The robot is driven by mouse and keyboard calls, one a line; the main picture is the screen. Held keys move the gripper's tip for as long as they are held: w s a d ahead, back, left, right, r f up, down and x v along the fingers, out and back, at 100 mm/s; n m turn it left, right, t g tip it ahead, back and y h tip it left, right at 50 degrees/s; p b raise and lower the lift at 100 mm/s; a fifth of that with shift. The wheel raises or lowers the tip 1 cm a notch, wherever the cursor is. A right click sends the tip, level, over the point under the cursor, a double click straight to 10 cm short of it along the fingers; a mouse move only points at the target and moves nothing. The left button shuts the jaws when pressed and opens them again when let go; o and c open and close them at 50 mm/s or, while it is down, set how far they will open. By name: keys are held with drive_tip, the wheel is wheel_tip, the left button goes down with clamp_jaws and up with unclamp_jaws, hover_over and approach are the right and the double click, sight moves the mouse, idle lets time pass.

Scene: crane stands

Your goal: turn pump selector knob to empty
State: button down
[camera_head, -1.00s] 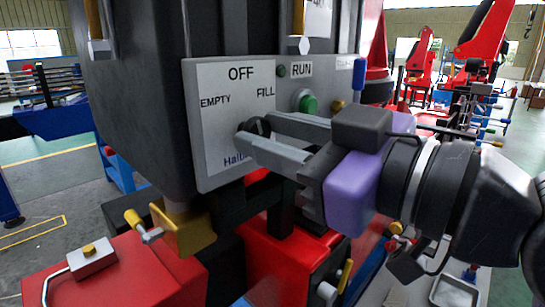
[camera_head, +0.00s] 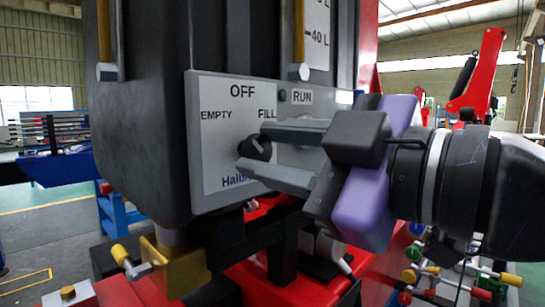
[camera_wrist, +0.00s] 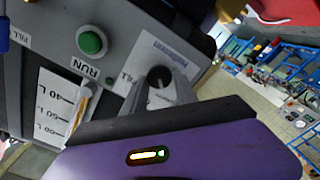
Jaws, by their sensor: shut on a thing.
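The pump selector knob (camera_head: 255,149) is a round black knob on a light panel (camera_head: 205,185) marked OFF at the top, EMPTY at the left and FILL at the right. My gripper (camera_head: 253,146) comes from the right, with one grey finger above the knob and one below, shut on it. In the wrist view the knob (camera_wrist: 158,77) shows between the fingertips, with a small light mark on its face. I cannot tell for sure which label the knob points to. The fingers hide part of the panel's right side.
The dark tank (camera_head: 140,110) rises behind. A yellow-handled valve (camera_head: 122,255) and red machine parts lie below.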

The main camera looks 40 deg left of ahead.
drive_tip(key=c, duration=1)
unclamp_jaws()
drive_tip(key=shift+d, duration=0.1)
drive_tip(key=d, duration=0.2)
drive_tip(key=d+b, duration=0.1)
drive_tip(key=d, duration=0.4)
drive_tip(key=shift+s+d, duration=0.35)
